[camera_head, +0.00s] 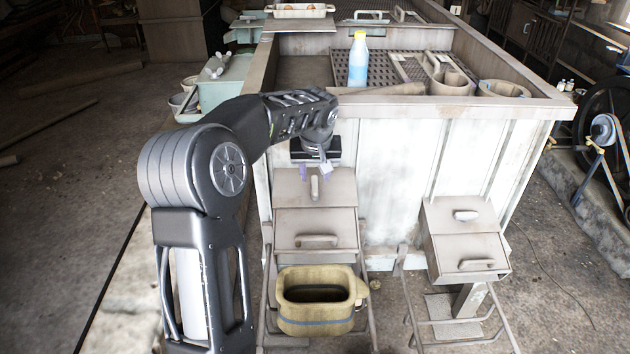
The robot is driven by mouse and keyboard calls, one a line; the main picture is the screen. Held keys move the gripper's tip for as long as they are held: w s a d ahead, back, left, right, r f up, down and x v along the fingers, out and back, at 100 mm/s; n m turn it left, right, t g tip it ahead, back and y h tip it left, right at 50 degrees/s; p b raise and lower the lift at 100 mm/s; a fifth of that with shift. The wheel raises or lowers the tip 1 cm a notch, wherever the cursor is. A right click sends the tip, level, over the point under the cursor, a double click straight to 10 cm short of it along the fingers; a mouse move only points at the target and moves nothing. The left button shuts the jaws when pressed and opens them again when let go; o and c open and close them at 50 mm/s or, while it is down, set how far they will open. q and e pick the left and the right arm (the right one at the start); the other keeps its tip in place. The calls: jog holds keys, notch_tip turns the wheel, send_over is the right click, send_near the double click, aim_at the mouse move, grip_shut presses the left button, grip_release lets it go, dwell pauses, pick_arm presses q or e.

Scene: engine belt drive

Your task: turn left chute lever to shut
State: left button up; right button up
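The left chute (315,222) is a sloping grey metal box on the front of the large bin. Its small pale lever (314,188) stands lengthwise, pointing up and down in the picture, on the upper plate. My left gripper (315,171) hangs just above and behind the lever. Its two purple-tinged fingertips are apart with nothing seen between them, and it does not appear to touch the lever. My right gripper is out of view.
The right chute (468,247) has a similar lever (466,215) lying crosswise. A yellowish bucket (316,318) sits below the left chute. A blue-and-white bottle (358,65) stands on the bin (440,106). A green tray (222,84) adjoins its left side.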

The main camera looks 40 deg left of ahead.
aim_at(315, 185)
pick_arm(q)
jog(key=x, duration=0.5)
jog(key=shift+p, duration=0.3)
grip_shut()
